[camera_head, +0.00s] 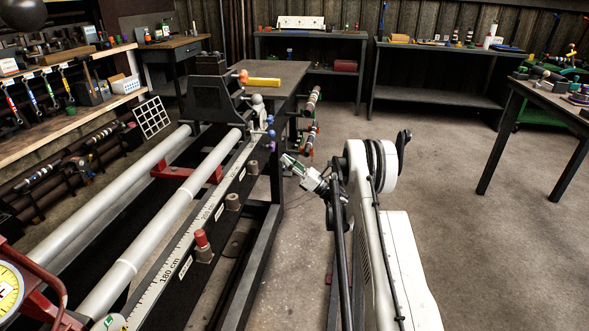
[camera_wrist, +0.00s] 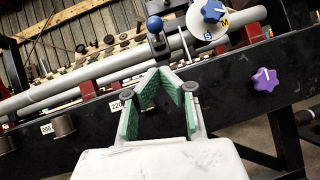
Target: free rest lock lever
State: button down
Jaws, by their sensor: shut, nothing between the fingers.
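In the wrist view a lever with a blue ball (camera_wrist: 155,24) stands on a dark block above the grey rails. To its right is a white dial with a blue star knob (camera_wrist: 213,11), marked S and M. A purple star knob (camera_wrist: 264,79) sits on the black beam's face. No label shows which of these is the rest lock lever. My gripper (camera_wrist: 172,78) is shut and empty, its green-padded fingers in front of the beam, below the blue-ball lever. In the head view my gripper (camera_head: 287,161) is right of the lathe bed, apart from the small coloured knobs (camera_head: 270,133).
The lathe bed has two grey rails (camera_head: 172,194) and a scale strip (camera_head: 182,248). A dark rest (camera_head: 211,93) stands at its far end, with a yellow-handled part (camera_head: 262,82). Pegs, one red-topped (camera_head: 202,240), line the near side. The floor (camera_head: 450,180) to the right is clear.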

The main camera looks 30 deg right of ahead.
aim_at(262, 133)
jog(key=w+a+r+b, duration=0.1)
jog(key=w+a+r, duration=0.1)
jog(key=r, duration=0.4)
jog(key=shift+w+b, duration=0.4)
jog(key=shift+w, duration=0.35)
jog(key=shift+r, duration=0.1)
jog(key=shift+s+d+r+g+h+p, duration=0.1)
jog(key=shift+r+g+h+p, duration=0.1)
jog(key=shift+g+h+p, duration=0.3)
